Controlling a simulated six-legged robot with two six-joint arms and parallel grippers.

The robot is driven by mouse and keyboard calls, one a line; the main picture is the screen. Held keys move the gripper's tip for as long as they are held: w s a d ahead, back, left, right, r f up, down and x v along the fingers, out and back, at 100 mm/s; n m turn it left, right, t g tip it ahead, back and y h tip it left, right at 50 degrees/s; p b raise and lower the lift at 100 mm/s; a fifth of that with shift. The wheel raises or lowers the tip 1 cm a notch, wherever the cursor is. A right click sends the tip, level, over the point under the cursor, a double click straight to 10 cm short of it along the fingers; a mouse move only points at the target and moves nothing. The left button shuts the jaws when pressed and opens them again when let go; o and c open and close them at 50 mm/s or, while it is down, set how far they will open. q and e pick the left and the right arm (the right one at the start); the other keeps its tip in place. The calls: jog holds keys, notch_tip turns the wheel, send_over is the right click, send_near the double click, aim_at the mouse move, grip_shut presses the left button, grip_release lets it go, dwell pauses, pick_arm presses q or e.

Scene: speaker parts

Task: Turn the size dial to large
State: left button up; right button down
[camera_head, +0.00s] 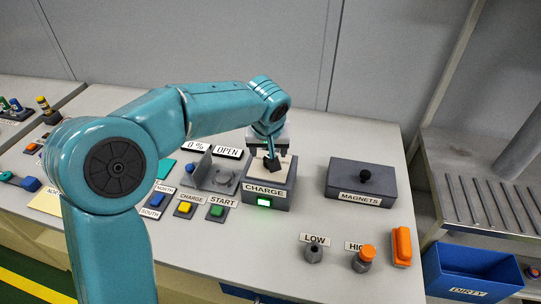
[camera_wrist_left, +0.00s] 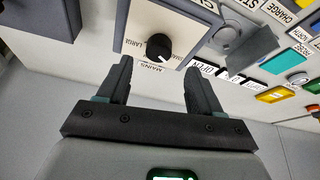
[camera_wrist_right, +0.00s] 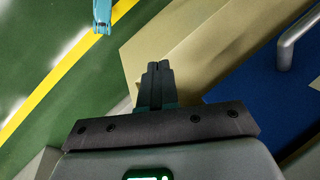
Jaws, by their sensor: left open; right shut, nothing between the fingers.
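The size dial is a round black knob (camera_wrist_left: 159,47) on a cream plate (camera_wrist_left: 133,32) in the left wrist view. The word LARGE is printed left of the knob; another label to the right is partly hidden. My left gripper (camera_wrist_left: 159,68) is open, its fingertips just short of the knob, with the knob lined up between them. In the head view, my left gripper (camera_head: 269,146) hangs above the CHARGE box (camera_head: 284,190). My right gripper (camera_wrist_right: 160,68) is shut and empty, away from the panel.
A grey bracket (camera_head: 216,172) and several buttons sit to the left. A blue DIRTY bin (camera_head: 440,262) stands at the right. Bare tabletop lies between.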

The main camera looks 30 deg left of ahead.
aim_at(269, 157)
pick_arm(q)
jog(key=x, duration=0.5)
jog(key=shift+w+f, duration=0.1)
jog(key=shift+w, duration=0.05)
jog(key=shift+a+f, duration=0.1)
jog(key=c, duration=1.1)
jog(key=shift+o, duration=0.2)
